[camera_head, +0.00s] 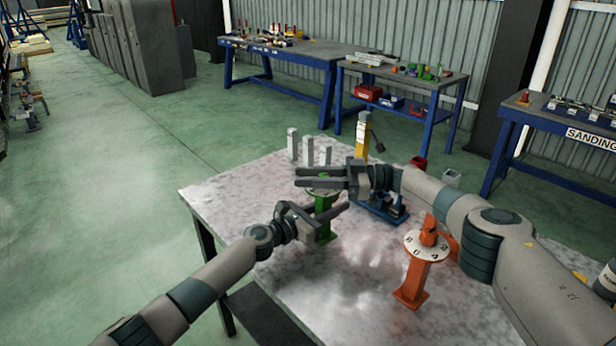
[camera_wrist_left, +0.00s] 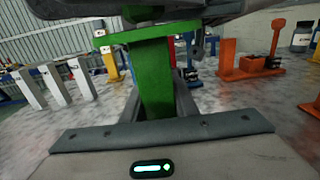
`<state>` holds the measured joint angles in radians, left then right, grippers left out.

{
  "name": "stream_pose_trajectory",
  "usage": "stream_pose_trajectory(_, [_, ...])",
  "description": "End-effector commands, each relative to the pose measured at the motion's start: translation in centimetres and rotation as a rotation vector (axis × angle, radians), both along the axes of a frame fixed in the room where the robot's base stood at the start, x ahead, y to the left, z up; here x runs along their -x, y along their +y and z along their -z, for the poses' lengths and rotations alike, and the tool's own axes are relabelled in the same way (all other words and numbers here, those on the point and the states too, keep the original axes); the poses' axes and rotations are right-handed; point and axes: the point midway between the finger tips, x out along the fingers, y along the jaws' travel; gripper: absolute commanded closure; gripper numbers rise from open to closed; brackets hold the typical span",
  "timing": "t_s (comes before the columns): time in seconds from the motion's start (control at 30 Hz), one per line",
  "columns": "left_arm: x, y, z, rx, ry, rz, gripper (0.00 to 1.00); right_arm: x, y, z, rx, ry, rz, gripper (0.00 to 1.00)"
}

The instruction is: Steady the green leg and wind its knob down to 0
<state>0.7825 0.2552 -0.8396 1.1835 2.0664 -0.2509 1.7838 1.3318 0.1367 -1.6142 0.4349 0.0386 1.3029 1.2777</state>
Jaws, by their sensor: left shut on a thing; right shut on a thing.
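The green leg (camera_head: 325,229) stands upright on the metal table, and its green post fills the middle of the left wrist view (camera_wrist_left: 154,82). My left gripper (camera_head: 331,212) is shut on this post, below the dial. My right gripper (camera_head: 302,178) reaches in from the right above the green dial (camera_head: 320,192), shut around the knob on top. The knob is hidden by its fingers, and the dial's reading cannot be made out. In the left wrist view the dial plate's edge (camera_wrist_left: 112,39) shows above the post, under dark gripper parts.
An orange leg with a numbered white dial (camera_head: 427,246) stands to the right on the table (camera_head: 330,300). Grey upright blocks (camera_head: 293,145) and a yellow leg (camera_head: 362,137) stand behind. A blue piece (camera_head: 385,210) lies near my right wrist. The table's front left is clear.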

Motion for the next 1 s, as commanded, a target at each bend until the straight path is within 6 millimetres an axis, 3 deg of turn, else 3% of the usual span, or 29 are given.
stream_pose_trajectory(0.37, [0.1, -0.1, 0.3, -0.005, 0.002, 0.002, 1.00, 0.0, -0.1, -0.2, 0.000, 0.000, -0.005, 0.95])
stream_pose_trajectory(0.4, [0.1, -0.1, 0.3, -0.005, 0.002, 0.002, 1.00, 0.0, -0.1, -0.2, 0.000, 0.000, -0.005, 0.64])
stream_pose_trajectory(0.47, [0.1, 0.0, 0.3, -0.004, 0.003, 0.002, 1.00, 0.0, -0.1, -0.1, 0.000, 0.001, -0.006, 0.54])
stream_pose_trajectory(0.8, [0.0, 0.1, 0.3, -0.003, 0.003, -0.001, 1.00, 0.1, -0.2, 0.0, 0.001, 0.002, -0.008, 0.54])
stream_pose_trajectory(1.0, [0.0, 0.1, 0.3, -0.003, 0.003, -0.002, 1.00, 0.0, -1.7, 0.0, 0.000, 0.003, -0.006, 0.54])
